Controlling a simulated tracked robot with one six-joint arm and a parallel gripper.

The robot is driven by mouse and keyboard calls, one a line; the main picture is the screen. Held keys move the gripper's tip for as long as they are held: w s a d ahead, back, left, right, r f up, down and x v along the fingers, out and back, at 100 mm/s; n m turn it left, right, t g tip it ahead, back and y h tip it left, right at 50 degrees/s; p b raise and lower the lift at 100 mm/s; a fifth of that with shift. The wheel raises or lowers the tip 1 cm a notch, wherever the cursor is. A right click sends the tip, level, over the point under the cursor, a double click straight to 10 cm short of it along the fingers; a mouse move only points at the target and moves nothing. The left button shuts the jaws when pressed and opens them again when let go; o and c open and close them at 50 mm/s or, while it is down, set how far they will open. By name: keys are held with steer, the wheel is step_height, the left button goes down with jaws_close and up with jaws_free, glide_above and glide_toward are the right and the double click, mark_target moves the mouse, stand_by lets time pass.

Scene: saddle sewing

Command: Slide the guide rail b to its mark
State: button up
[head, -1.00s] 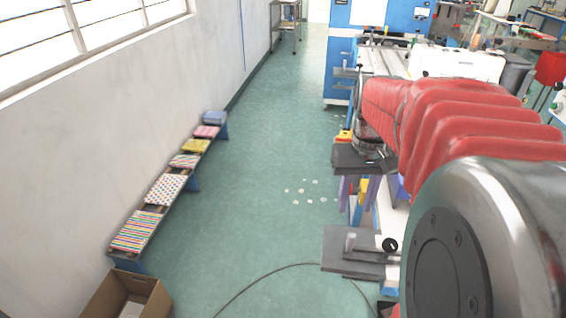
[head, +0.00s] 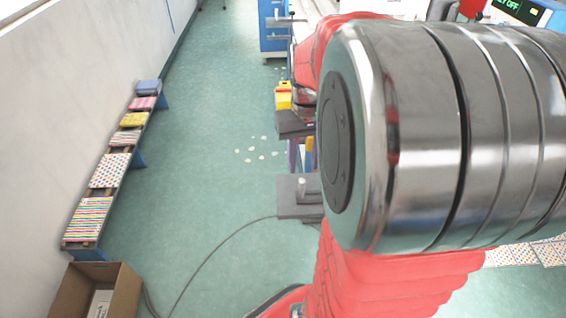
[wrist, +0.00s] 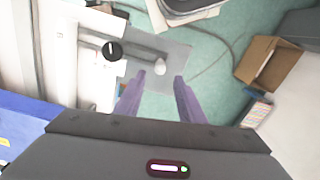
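My gripper (wrist: 162,80) shows in the wrist view with its two purple fingers apart and nothing clearly held between them. A pale upright post (wrist: 161,68) on a flat grey plate (wrist: 177,52) shows between the fingertips; I cannot tell how far below them it is. A black round knob (wrist: 112,50) sits on pale fittings left of the fingers. I cannot tell which of these parts is guide rail b, and no mark is readable.
An open cardboard box (head: 97,290) stands on the floor at lower left, also in the wrist view (wrist: 268,62). A low bench with patterned pads (head: 108,171) lines the wall. A cable (head: 205,262) crosses the floor. The green floor between bench and table is otherwise largely clear.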

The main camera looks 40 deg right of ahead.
mark_target(302, 180)
step_height(302, 180, down, 9)
steer(key=shift+r, duration=0.15)
steer(key=shift+c, duration=0.5)
jaws_close()
